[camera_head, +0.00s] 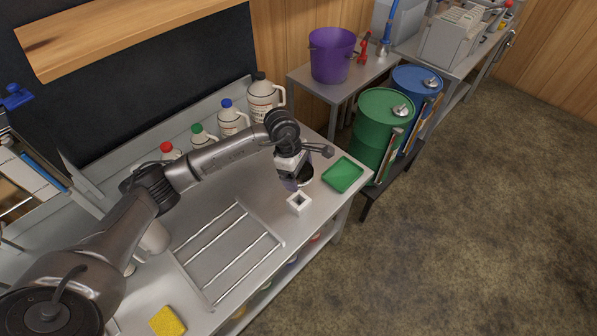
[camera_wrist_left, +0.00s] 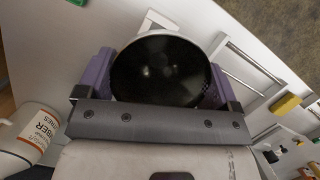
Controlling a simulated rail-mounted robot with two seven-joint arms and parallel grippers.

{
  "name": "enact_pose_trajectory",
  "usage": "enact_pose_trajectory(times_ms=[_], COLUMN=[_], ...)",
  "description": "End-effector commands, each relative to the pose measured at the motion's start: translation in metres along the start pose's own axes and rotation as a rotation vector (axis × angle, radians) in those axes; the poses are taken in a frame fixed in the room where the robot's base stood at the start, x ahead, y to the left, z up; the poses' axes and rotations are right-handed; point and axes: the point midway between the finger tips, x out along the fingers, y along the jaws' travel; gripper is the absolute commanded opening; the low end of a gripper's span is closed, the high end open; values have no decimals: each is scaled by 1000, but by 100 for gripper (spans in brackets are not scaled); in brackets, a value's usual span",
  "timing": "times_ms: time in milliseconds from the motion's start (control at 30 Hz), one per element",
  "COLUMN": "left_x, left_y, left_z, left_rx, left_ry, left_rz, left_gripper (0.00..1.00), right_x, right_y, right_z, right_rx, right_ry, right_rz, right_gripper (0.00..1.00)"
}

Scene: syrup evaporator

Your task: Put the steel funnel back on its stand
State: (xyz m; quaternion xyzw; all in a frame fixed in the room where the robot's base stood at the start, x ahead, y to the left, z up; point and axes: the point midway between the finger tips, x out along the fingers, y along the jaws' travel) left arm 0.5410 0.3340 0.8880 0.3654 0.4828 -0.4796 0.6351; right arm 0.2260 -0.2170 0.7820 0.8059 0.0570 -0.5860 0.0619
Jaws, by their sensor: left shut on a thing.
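My left gripper (camera_head: 296,182) is over the right part of the steel counter and is shut on the steel funnel (camera_head: 305,175). In the left wrist view the funnel (camera_wrist_left: 162,72) shows as a dark round mouth with a light rim, between the two purple fingers. A small white square stand (camera_head: 299,202) with a hole in its top is on the counter, just in front of the gripper. In the wrist view a white edge, probably the stand (camera_wrist_left: 155,20), shows behind the funnel. The funnel's spout is hidden. My right gripper is not in view.
A green tray (camera_head: 343,174) lies right of the gripper near the counter's end. Several white jugs (camera_head: 232,118) line the back. A wire rack (camera_head: 228,252) lies left of the stand, and a yellow sponge (camera_head: 167,321) is at the front.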

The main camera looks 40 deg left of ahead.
Motion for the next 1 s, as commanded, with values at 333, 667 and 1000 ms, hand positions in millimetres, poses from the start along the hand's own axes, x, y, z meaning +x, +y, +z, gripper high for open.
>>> enact_pose_trajectory(times_ms=[333,667,1000], left_x=[26,50,74], left_y=[0,0,0], left_z=[-7,-14,-20], left_rx=[0,1,1], left_ry=[-1,-1,-1], left_rz=[-2,0,-1], left_gripper=[63,63,63], right_x=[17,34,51], right_y=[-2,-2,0], right_z=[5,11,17], right_rx=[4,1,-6], right_ry=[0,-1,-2], right_rz=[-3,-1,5], right_gripper=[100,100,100])
